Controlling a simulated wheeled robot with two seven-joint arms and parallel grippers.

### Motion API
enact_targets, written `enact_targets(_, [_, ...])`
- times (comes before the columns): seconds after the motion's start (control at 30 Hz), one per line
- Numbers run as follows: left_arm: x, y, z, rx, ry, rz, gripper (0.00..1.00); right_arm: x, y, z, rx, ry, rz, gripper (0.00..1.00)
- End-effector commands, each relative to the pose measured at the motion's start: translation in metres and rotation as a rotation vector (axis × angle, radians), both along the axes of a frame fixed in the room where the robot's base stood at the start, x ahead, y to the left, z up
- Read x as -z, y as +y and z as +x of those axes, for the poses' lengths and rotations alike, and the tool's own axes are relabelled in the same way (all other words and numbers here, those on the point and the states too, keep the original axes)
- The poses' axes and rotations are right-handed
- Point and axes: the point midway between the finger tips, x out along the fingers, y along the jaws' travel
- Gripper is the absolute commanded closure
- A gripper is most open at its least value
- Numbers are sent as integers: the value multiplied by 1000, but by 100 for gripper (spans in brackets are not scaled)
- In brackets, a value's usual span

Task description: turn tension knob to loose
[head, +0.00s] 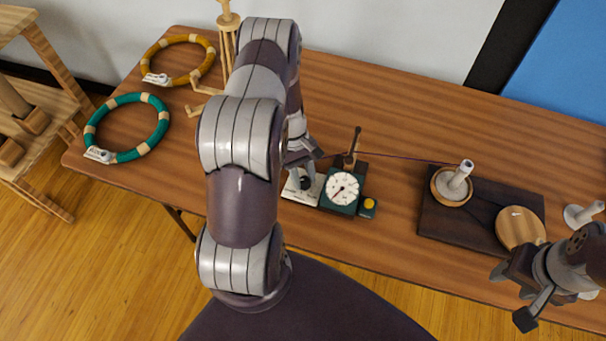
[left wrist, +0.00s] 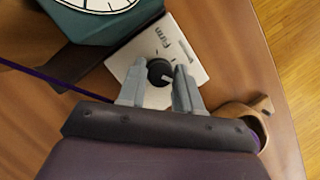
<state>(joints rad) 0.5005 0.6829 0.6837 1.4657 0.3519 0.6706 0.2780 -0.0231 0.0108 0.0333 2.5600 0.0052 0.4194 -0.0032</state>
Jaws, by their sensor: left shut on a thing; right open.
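The tension knob (left wrist: 159,71) is small and black with a white pointer line, set on a pale plate (left wrist: 197,62) marked "Firm". In the left wrist view the pointer lies toward the right, away from the word "Firm"; a "loose" label cannot be read. My left gripper (left wrist: 158,88) has its two grey fingers on either side of the knob and is shut on it. In the head view the knob (head: 306,183) shows below the left gripper (head: 303,164), partly hidden. My right gripper (head: 513,295) is open and empty at the table's front right.
A green gauge box (head: 341,208) with a white dial stands beside the plate. Purple thread runs right to a white spool (head: 459,178) on a dark board (head: 433,226). Teal (head: 130,97) and mustard (head: 172,41) hoops lie at left.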

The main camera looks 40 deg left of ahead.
Motion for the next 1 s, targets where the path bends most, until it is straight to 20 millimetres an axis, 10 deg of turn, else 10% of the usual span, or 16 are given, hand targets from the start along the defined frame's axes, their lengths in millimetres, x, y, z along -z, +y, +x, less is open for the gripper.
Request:
enact_targets(0.5, [-1,0,1,19,-2,0,97,0,0,0,0,0,0,50])
enact_targets(0.53, [-1,0,1,19,-2,0,60,0,0,0,0,0,0,50])
enact_targets(0.6, [-1,0,1,18,-1,0,43,0,0,0,0,0,0,50])
enact_targets(1.0, [-15,6,4,16,-4,1,43,2,0,0,0,0,0,50])
